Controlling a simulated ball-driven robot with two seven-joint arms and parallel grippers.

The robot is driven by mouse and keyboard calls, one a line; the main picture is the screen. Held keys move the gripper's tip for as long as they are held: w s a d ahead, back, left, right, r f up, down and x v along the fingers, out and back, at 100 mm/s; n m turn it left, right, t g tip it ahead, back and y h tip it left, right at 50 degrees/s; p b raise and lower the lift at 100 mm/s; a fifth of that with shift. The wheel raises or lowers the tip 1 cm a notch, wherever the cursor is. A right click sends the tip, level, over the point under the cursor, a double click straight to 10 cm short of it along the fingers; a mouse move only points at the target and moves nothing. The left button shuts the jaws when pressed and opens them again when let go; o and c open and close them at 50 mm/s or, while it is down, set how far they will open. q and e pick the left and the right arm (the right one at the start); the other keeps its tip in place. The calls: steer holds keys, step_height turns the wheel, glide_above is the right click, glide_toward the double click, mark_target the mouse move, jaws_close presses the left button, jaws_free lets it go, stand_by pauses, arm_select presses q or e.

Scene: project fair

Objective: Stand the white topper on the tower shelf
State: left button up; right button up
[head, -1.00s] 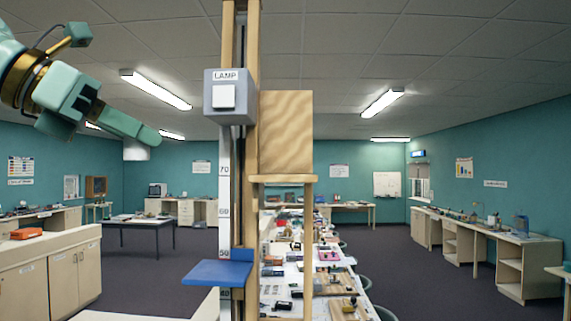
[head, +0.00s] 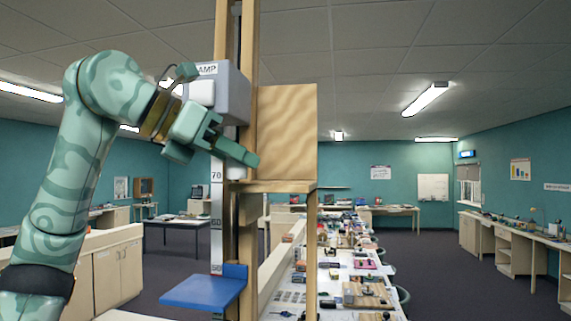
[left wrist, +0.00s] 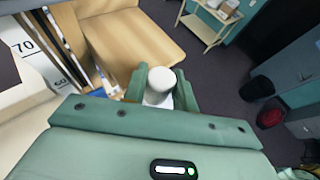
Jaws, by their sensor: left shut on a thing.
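My left gripper (head: 232,152) is shut on the white topper (left wrist: 160,83), which shows between the fingers in the left wrist view. In the head view the topper is mostly hidden by the fingers. The gripper is in front of the wooden tower post (head: 248,100), below the grey lamp box (head: 228,92). The tower shelf (head: 285,187) is a wooden ledge to the right of and lower than the fingertips, with a wavy-grained wooden panel (head: 287,130) above it. I cannot tell whether the topper touches the tower. My right gripper is out of view.
A blue platform (head: 205,291) juts from the tower below my left gripper, beside a numbered scale (head: 217,205). A long cluttered table (head: 340,270) runs behind the tower. Benches line the right wall. The floor at right is clear.

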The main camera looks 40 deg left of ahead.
arm_select(q)
steer(key=w, duration=0.2)
steer(key=w+d+p, duration=0.1)
steer(key=w, duration=0.2)
steer(key=w+d, duration=0.1)
steer(key=w, duration=0.2)
steer(key=shift+w+d+r+p, duration=0.1)
steer(key=shift+w+d+p, duration=0.1)
steer(key=shift+p, duration=0.1)
steer(key=shift+w+f, duration=0.1)
steer(key=shift+f, duration=0.15)
steer(key=shift+w+f, duration=0.15)
steer(key=shift+f, duration=0.05)
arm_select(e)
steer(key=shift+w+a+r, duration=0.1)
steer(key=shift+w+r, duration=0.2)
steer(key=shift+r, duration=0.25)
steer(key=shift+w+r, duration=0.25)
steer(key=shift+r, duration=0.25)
arm_select(q)
steer(key=o, duration=0.6)
steer(key=shift+f, duration=0.15)
steer(key=o, duration=0.3)
steer(key=shift+o, duration=0.2)
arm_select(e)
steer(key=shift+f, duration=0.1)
